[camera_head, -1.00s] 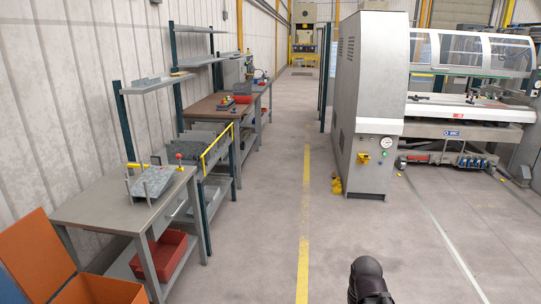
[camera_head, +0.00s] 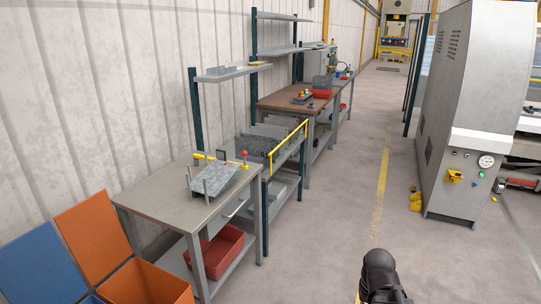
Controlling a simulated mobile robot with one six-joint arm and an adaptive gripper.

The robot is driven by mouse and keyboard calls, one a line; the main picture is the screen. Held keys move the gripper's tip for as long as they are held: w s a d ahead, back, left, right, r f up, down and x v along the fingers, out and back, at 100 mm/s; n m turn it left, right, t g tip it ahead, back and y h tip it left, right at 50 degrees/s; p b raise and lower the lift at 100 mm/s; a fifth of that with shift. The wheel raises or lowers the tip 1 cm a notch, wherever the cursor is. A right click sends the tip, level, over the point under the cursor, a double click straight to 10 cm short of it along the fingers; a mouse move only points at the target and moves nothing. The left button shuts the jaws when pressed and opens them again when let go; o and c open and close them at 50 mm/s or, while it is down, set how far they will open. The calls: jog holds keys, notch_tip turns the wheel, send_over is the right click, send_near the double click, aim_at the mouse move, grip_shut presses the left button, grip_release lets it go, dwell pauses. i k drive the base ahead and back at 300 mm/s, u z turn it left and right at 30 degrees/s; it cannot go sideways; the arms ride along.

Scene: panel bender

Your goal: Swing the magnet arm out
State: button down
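A grey workbench (camera_head: 165,190) stands at the left. On it a stack of grey sheet metal (camera_head: 222,178) lies between upright posts. Behind the stack are a short yellow bar (camera_head: 198,156) and a red ball knob (camera_head: 245,154) on a thin stem. Either may belong to the magnet arm, but they are too small to tell. A dark rounded part of my own arm shows at the bottom, right of the middle. My gripper is not in view, and nothing of mine touches the bench.
An open orange bin (camera_head: 142,284) and a blue panel (camera_head: 48,262) stand before the bench at lower left. A red tray (camera_head: 222,252) sits on its lower shelf. A grey machine cabinet (camera_head: 470,110) stands at right. The aisle floor with its yellow line (camera_head: 381,185) is clear.

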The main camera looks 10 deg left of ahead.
aim_at(221, 154)
jog(key=u, duration=0.4)
jog(key=i, duration=0.6)
jog(key=u, duration=0.95)
jog(key=i, duration=0.75)
jog(key=u, duration=0.4)
